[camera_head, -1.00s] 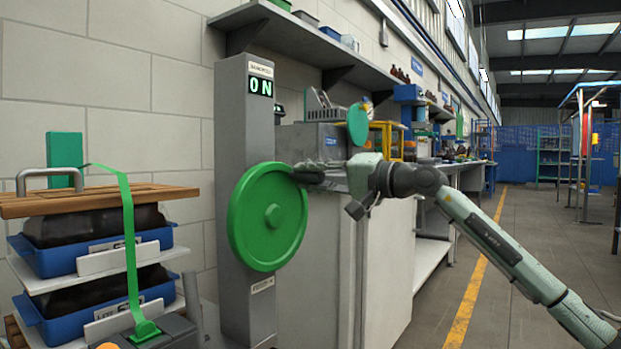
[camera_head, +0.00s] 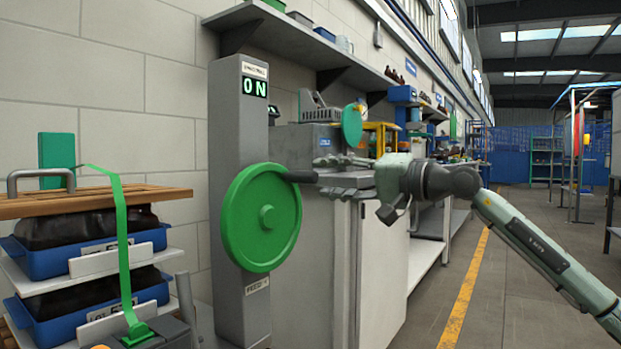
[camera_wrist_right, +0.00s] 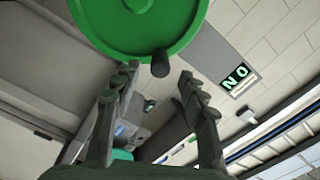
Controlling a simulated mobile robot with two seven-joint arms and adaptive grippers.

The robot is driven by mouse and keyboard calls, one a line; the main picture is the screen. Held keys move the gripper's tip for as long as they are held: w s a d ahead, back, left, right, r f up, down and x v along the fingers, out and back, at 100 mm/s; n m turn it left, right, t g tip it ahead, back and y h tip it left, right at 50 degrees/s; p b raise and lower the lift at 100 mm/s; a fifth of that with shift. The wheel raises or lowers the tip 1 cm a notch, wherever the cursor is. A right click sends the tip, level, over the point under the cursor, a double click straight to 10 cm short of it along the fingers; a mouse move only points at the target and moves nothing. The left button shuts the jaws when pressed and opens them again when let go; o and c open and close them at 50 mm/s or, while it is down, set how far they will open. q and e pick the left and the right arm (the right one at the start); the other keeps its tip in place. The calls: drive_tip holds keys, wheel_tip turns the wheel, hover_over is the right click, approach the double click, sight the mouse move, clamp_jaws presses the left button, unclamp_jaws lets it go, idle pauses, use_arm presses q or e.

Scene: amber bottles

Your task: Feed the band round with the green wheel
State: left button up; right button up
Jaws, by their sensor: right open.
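The green wheel (camera_head: 258,225) is mounted on the grey column (camera_head: 228,130), whose display (camera_head: 255,88) reads "ON". Its dark handle (camera_head: 300,176) sticks out at the upper right of the rim. My right gripper (camera_head: 330,170) is open just right of the handle. In the right wrist view the handle (camera_wrist_right: 160,65) shows near the tips of the spread fingers (camera_wrist_right: 155,85), not gripped. The green band (camera_head: 122,225) runs over the stacked load at left, from the wooden top down to a grey device (camera_head: 165,332). My left gripper is out of view.
The stack has a wooden top board (camera_head: 150,198) and blue trays (camera_head: 95,320) with dark contents. A white cabinet (camera_head: 378,270) stands behind my right gripper. A wall shelf (camera_head: 300,45) runs above. The floor (camera_head: 520,290) at right is open.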

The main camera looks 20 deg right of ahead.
drive_tip(key=v, duration=0.5)
drive_tip(key=shift+s+d, duration=0.15)
drive_tip(key=shift+s, duration=0.1)
